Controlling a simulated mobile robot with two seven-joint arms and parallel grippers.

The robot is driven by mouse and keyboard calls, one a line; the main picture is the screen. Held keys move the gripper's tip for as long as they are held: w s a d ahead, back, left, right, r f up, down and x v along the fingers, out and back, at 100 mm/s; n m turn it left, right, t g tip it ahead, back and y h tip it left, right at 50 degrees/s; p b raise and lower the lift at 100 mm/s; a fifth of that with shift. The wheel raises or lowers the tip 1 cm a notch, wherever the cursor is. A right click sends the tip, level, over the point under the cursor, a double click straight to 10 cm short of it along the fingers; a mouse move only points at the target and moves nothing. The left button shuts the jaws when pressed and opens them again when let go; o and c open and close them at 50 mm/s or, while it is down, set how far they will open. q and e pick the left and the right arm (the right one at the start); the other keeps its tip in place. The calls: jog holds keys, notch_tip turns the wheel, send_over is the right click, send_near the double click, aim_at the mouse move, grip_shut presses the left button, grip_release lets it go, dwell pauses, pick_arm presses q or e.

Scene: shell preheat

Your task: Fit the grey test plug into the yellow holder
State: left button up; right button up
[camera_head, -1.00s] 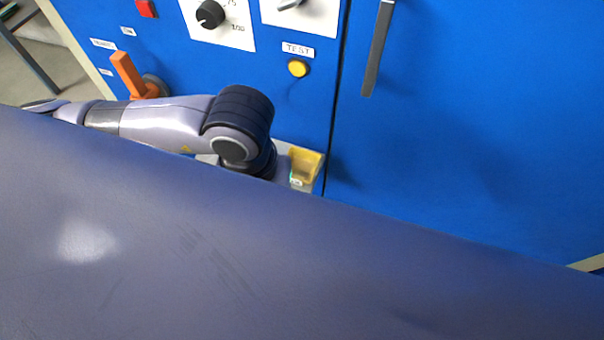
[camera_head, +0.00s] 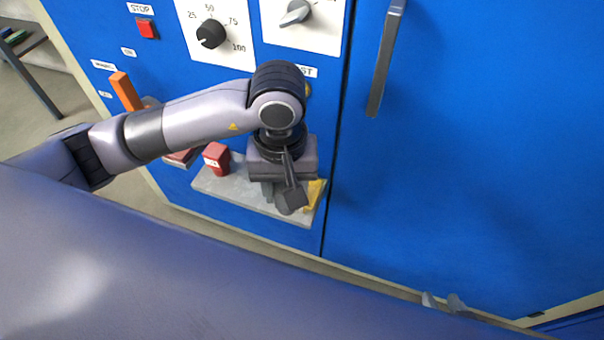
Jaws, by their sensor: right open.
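The yellow holder (camera_head: 315,196) stands at the right end of a grey shelf on the blue cabinet, partly hidden behind my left gripper. My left gripper (camera_head: 280,192) points down over the shelf, just left of and in front of the holder. Its own body covers its fingertips, so I cannot tell whether it is shut or what it holds. I cannot make out the grey test plug. My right gripper (camera_head: 442,301) shows only its two fingertips at the lower right, spread apart with nothing visible between them, well away from the holder.
The grey shelf (camera_head: 232,191) also bears a red block (camera_head: 216,158). Above are an orange lever (camera_head: 126,92), a black dial (camera_head: 211,34) and a red stop button (camera_head: 147,28). A door handle (camera_head: 385,60) juts out at the right. My large arm link fills the lower left.

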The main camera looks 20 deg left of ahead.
pick_arm(q)
jog(key=w, duration=0.8)
jog(key=f, duration=0.6)
jog(key=shift+s+d, duration=0.15)
jog(key=shift+s, duration=0.25)
jog(key=shift+w+f, duration=0.2)
jog(key=shift+f, duration=0.3)
jog(key=shift+f+b, duration=0.15)
jog(key=shift+b, duration=0.25)
jog(key=o, duration=1.2)
jog(key=shift+c, duration=0.2)
